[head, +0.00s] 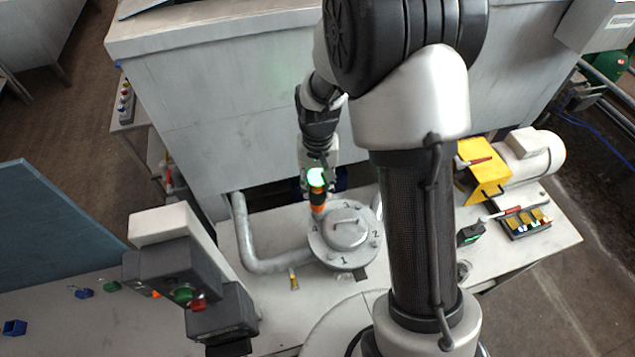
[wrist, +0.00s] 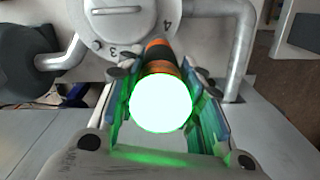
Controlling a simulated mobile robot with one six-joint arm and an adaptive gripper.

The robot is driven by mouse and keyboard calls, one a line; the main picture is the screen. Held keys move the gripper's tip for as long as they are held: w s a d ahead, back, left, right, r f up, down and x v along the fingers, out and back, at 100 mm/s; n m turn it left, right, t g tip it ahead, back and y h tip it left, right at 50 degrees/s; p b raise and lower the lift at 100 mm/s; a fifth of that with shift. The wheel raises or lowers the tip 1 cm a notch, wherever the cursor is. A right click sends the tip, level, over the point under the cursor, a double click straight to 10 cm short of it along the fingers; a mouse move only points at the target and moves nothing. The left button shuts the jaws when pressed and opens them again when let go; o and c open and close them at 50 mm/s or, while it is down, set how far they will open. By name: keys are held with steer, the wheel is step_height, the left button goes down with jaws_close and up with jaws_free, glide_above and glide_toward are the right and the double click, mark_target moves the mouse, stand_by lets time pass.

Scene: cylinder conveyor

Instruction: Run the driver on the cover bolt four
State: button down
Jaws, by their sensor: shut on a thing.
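My gripper (head: 318,187) is shut on the driver (head: 318,202), an orange and black tool whose round end glows bright green. In the wrist view the driver (wrist: 160,57) sits between the two fingers, its glowing end toward the camera and its nose toward the cover. The round grey cover (head: 347,233) has a raised handle and bolts numbered 1 to 4 around its rim. The driver's nose is at the cover's edge near the 4 (wrist: 167,22). Bolt four itself is hidden by the driver, so I cannot tell whether the nose touches it.
A grey pipe (head: 268,264) bends around the cover's left side. A yellow guard and motor (head: 535,158) stand at the right, near a tray of small parts (head: 526,222). A box with green and red buttons (head: 180,292) stands front left.

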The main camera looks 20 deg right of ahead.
steer(key=shift+f+b, duration=0.7)
steer(key=shift+f, duration=0.1)
stand_by(2.5)
steer(key=shift+r, duration=0.1)
stand_by(0.6)
steer(key=shift+r+p, duration=1.2)
steer(key=shift+r, duration=0.55)
